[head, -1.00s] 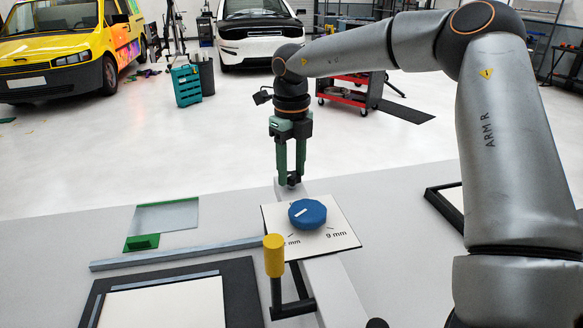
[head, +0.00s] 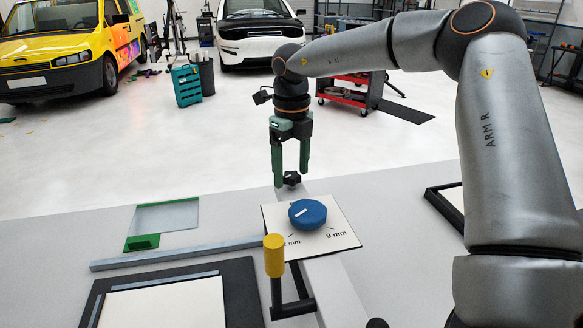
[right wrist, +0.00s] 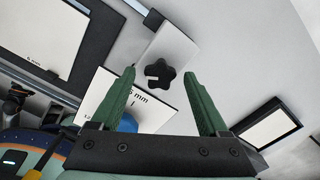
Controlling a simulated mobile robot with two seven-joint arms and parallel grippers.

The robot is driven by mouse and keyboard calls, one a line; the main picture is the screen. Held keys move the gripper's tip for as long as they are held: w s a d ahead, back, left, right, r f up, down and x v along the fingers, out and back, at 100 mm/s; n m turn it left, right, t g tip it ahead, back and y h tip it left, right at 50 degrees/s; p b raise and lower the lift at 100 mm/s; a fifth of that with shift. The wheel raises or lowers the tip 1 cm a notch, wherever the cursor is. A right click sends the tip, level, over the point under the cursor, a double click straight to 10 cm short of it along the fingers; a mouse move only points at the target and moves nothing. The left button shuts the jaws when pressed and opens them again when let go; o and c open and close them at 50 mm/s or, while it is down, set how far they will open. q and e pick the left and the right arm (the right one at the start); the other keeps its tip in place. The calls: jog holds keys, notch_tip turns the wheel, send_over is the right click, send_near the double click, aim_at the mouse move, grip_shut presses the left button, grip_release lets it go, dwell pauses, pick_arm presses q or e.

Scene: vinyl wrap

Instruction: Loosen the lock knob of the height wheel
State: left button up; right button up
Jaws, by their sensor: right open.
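The lock knob (head: 292,180) is a small black star-shaped knob on the grey beam, just behind the scale plate (head: 340,238). The height wheel (head: 307,213) is blue with a white mark and sits on that plate, which carries mm markings. My right gripper (head: 291,177) points down over the lock knob with its green fingers open, one on each side of it. In the right wrist view the knob (right wrist: 160,73) lies between the two fingertips (right wrist: 160,80), with a gap on both sides. The wheel is mostly hidden there. My left gripper is not in view.
A yellow-topped handle (head: 274,256) stands upright in front of the plate. A grey bar (head: 180,253), a green-edged sheet (head: 168,216) and a black-framed white panel (head: 240,290) lie to the left. Another black frame (head: 440,207) lies to the right.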

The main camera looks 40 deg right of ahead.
aim_at(291, 175)
notch_tip(291, 175, up, 12)
jog(key=shift+r+p, duration=0.25)
jog(key=shift+p, duration=0.05)
dwell(0.7)
